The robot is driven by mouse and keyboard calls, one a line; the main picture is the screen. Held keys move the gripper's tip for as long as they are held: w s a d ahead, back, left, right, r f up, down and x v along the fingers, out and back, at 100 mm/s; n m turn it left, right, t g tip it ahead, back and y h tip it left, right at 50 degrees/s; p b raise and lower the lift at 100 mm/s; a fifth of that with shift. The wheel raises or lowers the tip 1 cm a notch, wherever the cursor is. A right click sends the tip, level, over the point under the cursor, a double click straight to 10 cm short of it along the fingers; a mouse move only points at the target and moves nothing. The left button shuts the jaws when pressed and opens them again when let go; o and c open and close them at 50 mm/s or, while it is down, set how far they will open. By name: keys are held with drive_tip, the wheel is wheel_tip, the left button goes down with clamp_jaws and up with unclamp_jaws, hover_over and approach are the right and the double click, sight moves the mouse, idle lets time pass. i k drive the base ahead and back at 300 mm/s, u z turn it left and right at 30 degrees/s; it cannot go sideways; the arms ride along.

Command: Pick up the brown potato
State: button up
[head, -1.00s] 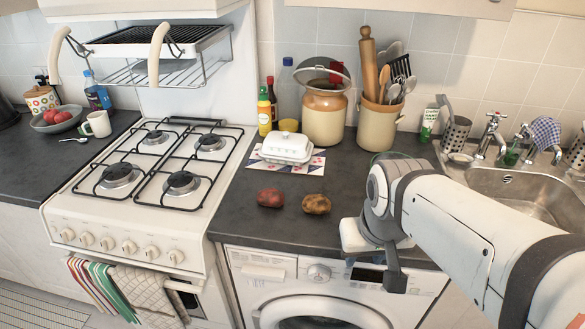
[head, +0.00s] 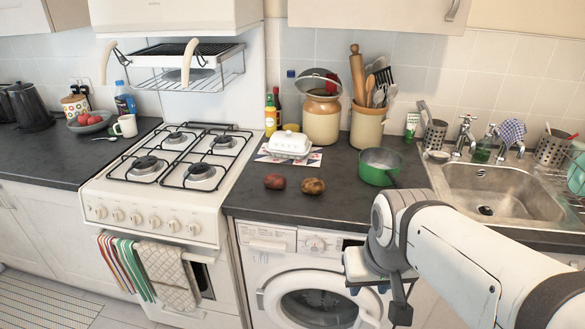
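The brown potato (head: 313,186) lies on the dark countertop (head: 258,203), near its front edge above the washing machine. A red potato (head: 274,182) lies just to its left, with a small gap between them. My gripper (head: 372,283) is at the end of my white arm, in front of the counter edge and to the right of and lower in the picture than the brown potato. It is apart from both potatoes. My wrist hides much of the gripper, and I cannot tell whether its fingers are open or shut.
A green saucepan (head: 380,167) stands right of the potatoes. A white butter dish (head: 290,145) sits behind them on a patterned mat. Jars and bottles stand along the wall. The gas stove (head: 160,170) is left, the sink (head: 498,190) right. The washing machine (head: 305,290) is below.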

sight(314, 185)
drive_tip(key=z, duration=0.15)
drive_tip(key=i, duration=0.9)
drive_tip(key=u, duration=0.05)
